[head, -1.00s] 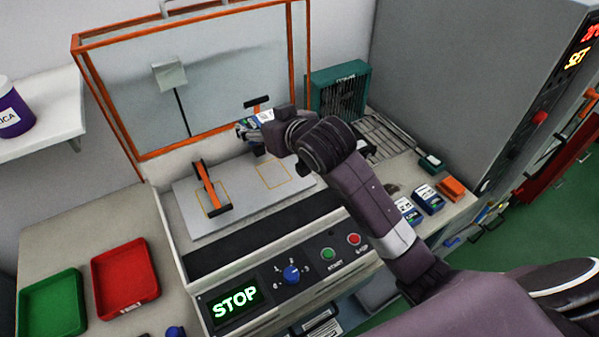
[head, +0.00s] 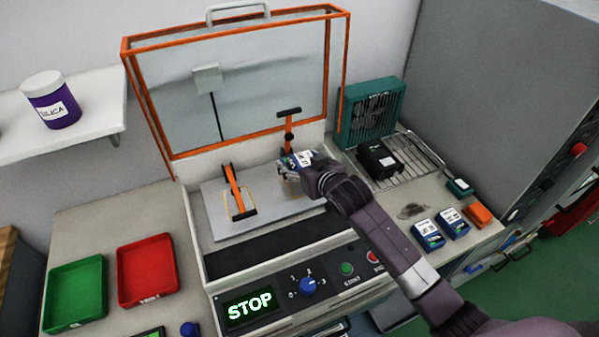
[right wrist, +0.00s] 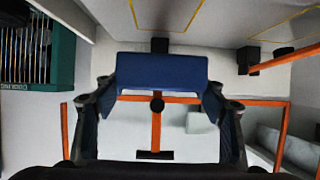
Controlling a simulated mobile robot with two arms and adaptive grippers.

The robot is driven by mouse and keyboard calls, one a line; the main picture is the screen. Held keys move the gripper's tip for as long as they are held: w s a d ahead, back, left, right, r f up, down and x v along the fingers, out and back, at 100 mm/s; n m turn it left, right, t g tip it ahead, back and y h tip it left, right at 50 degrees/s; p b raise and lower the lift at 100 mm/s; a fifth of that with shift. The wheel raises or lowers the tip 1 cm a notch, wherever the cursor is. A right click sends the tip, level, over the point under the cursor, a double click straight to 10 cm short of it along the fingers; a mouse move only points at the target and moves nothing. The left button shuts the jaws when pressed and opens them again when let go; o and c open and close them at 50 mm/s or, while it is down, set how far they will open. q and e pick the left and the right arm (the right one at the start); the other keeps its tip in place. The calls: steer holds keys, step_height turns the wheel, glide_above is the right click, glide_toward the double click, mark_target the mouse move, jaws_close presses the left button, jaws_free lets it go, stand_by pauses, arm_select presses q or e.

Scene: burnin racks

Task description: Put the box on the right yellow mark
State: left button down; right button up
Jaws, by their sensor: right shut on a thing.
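A blue box with a white label (head: 301,158) is in my right gripper (head: 297,168), over the right part of the grey plate (head: 275,212). In the right wrist view the blue box (right wrist: 162,72) sits between both fingers of the gripper (right wrist: 160,108). The right yellow mark (head: 257,191) is partly hidden by the gripper and box; some of its outline shows at the top of the right wrist view (right wrist: 168,30). I cannot tell whether the box touches the plate. The left yellow mark (head: 252,199) has an orange clamp across it. My left gripper is not in view.
The right orange clamp (head: 289,130) stands raised behind the box; the left orange clamp (head: 232,183) lies lowered. An open orange-framed cover (head: 240,23) rises behind. A teal fan unit (head: 370,108), a black box (head: 378,159) and blue boxes (head: 428,234) are at right.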

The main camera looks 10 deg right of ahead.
step_height(320, 180, down, 5)
steer(key=shift+r+p, duration=0.1)
steer(key=shift+p, duration=0.2)
steer(key=shift+f, duration=0.2)
steer(key=shift+f, duration=0.15)
steer(key=o, duration=1.3)
steer(key=shift+c, duration=0.2)
steer(key=shift+r, duration=0.2)
steer(key=b+v, duration=0.1)
steer(key=v, duration=1.1)
steer(key=shift+b, duration=0.35)
